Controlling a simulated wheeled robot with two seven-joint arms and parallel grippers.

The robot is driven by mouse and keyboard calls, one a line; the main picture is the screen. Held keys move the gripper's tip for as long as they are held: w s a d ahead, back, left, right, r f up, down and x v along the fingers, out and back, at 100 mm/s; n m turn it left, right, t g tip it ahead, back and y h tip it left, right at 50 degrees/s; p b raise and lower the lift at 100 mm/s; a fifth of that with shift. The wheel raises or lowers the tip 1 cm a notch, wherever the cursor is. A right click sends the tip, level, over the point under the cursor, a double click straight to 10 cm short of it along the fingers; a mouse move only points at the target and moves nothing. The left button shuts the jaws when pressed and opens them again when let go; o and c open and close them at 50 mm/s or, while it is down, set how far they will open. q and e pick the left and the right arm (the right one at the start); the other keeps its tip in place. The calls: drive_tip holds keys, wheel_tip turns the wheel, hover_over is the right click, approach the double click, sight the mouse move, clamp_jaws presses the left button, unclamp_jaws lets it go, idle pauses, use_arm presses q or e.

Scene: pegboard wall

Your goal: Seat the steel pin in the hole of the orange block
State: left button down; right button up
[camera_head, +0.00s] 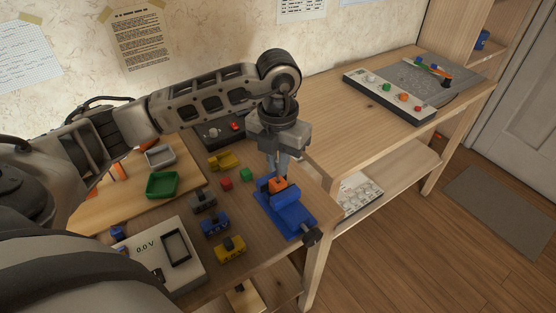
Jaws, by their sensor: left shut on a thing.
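The orange block (278,185) sits between the jaws of a blue vise (286,212) near the right edge of the workbench. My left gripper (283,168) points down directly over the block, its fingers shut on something. The steel pin is too small to make out between the fingers, and the block's hole is hidden under the gripper. I cannot tell whether the fingertips touch the block. My right gripper is not in view.
Left of the vise are a red cube (226,183), a green cube (246,174) and a yellow holder (224,161). Blue (215,223) and yellow (230,248) blocks lie in front. A green tray (162,185) and a meter (160,262) stand further left. A second table (365,105) is at right.

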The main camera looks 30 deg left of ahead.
sight(278, 187)
use_arm(q)
drive_tip(key=shift+f+b, duration=0.35)
drive_tip(key=shift+f, duration=0.05)
drive_tip(key=shift+f, duration=0.3)
idle(0.3)
drive_tip(key=shift+f+b, duration=0.25)
drive_tip(key=shift+b, duration=0.3)
idle(0.4)
drive_tip(key=shift+f, duration=0.1)
drive_tip(key=shift+f, duration=0.15)
drive_tip(key=shift+f+b, duration=0.25)
drive_tip(key=shift+b, duration=0.25)
idle(0.5)
drive_tip(key=c, duration=1)
unclamp_jaws()
drive_tip(key=shift+o, duration=0.2)
drive_tip(key=shift+r, duration=0.1)
